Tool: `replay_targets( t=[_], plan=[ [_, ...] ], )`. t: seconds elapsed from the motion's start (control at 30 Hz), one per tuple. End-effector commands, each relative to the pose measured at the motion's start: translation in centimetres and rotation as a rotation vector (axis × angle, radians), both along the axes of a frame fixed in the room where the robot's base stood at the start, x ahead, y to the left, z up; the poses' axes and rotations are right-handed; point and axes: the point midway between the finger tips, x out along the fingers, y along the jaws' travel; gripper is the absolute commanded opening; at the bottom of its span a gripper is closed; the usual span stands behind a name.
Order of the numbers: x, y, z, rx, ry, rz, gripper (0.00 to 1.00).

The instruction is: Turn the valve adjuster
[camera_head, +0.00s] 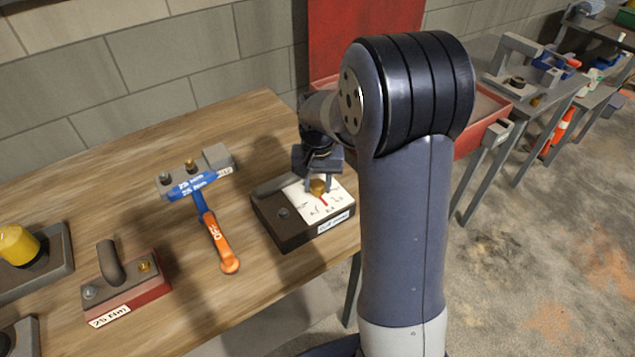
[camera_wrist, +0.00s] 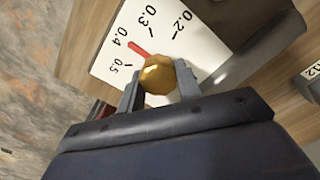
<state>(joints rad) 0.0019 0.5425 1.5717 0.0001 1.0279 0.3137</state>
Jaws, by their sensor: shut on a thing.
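The valve adjuster is a brass knob (camera_head: 318,187) on a dark box (camera_head: 273,226) with a white dial plate (camera_head: 331,203). My gripper (camera_head: 318,183) reaches down over it from above. In the wrist view my gripper (camera_wrist: 158,85) has one finger on each side of the brass knob (camera_wrist: 158,72) and is shut on it. A red pointer (camera_wrist: 138,48) beside the knob points near the 0.4 mark on the dial, which also shows 0.2, 0.3 and 0.5. The lower part of the knob is hidden by my gripper.
On the wooden table (camera_head: 255,110), a blue and orange torque wrench (camera_head: 208,215) lies left of the box. A red-based block (camera_head: 125,283) labelled 25 Nm and a yellow part (camera_head: 18,246) stand farther left. A grey block (camera_head: 218,157) sits behind. A red tray (camera_head: 472,138) is at right.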

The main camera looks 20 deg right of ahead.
Motion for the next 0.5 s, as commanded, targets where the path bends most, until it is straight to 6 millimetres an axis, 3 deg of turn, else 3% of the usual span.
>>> replay_targets(
  t=[0.27, 0.3, 0.5],
  plan=[
    [0.08, -0.01, 0.12, 0.0, -0.003, 0.001, 0.1],
    [0.08, -0.01, 0.12, 0.0, -0.003, 0.001, 0.35],
    [0.05, -0.01, 0.07, -0.001, -0.002, 0.001, 0.52]
  ],
)
